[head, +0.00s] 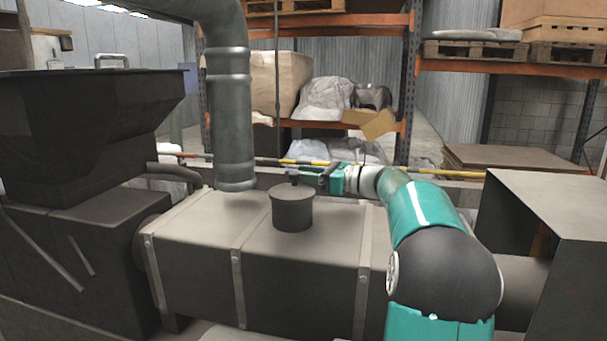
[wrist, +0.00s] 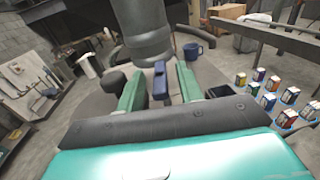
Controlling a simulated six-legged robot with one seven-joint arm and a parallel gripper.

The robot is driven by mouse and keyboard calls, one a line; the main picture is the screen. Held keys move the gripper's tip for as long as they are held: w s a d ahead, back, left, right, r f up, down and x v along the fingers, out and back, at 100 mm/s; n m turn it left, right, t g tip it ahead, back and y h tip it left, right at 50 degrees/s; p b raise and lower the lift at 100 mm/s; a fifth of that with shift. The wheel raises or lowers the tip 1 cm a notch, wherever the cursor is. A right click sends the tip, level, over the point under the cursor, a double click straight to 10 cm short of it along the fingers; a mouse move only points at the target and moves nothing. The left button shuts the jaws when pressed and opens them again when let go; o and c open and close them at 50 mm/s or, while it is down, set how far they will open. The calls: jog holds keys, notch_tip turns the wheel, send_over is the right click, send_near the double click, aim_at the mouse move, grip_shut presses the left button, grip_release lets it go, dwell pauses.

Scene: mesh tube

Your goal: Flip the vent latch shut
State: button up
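The vent is a short round grey stack (head: 292,210) on top of the long grey chamber (head: 300,250) in the head view. A small dark blue latch (head: 293,178) shows at its top; its exact position is too small to tell there. My gripper (head: 322,178) is just right of the latch, at about its height. In the wrist view the blue latch (wrist: 160,84) stands between the two green fingers of my gripper (wrist: 161,70). The fingers are apart, with narrow gaps to the latch, so it does not look clamped. The latch's base is hidden.
A thick vertical pipe (head: 230,120) comes down onto the chamber left of the vent; it looms ahead in the wrist view (wrist: 146,35). A dark hopper (head: 90,125) stands left and a grey box housing (head: 550,215) right. Several small cartons (wrist: 265,85) stand right in the wrist view.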

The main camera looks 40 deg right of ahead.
jog(key=v, duration=1.3)
